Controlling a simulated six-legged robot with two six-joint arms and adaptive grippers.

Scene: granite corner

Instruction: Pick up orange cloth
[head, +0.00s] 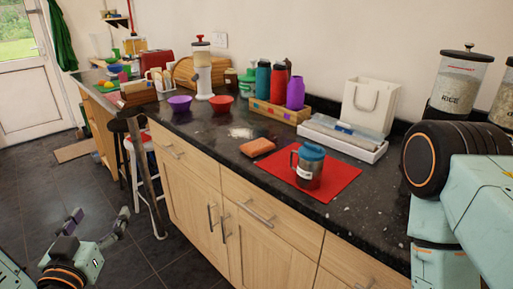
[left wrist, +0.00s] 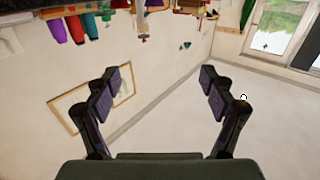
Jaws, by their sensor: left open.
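A small folded orange-brown piece, which looks like the orange cloth (head: 257,146), lies flat on the dark granite counter (head: 215,140), just left of a red mat (head: 335,183). My left gripper (head: 99,219) is low at the left, over the floor in front of the counter and well away from the cloth. In the left wrist view its two fingers stand wide apart with nothing between them (left wrist: 163,82). That view looks upside down toward walls and a window, and the cloth is not in it. My right gripper is not in view; only its arm shows at the right.
Bowls, bottles in a wooden box (head: 280,110) and a white tray (head: 343,137) line the back. Stools (head: 150,165) stand at the counter's left end.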

